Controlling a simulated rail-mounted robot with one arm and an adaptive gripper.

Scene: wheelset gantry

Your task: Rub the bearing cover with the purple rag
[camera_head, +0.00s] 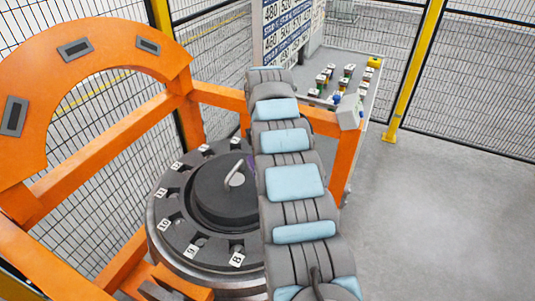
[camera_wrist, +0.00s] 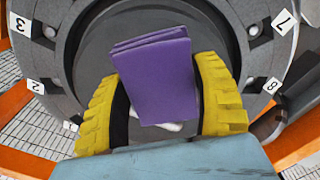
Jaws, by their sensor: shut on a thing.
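The purple rag (camera_wrist: 152,80) is a folded block between the two yellow fingers of my gripper (camera_wrist: 158,75) in the wrist view. The gripper is shut on it. The bearing cover (camera_head: 212,195) is a dark grey round disc with a raised middle and numbered tags around its ring; it also shows behind the rag in the wrist view (camera_wrist: 85,50). The rag is in front of the cover's middle; I cannot tell whether they touch. In the head view my arm hides the cover's right side and most of the gripper and rag.
An orange frame with a large arch (camera_head: 95,60) stands left of and around the cover. A small light handle-like piece (camera_head: 235,174) shows at the cover's middle. A grey table (camera_head: 365,95) with several small coloured items stands at the back. Open floor (camera_head: 440,210) lies at right.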

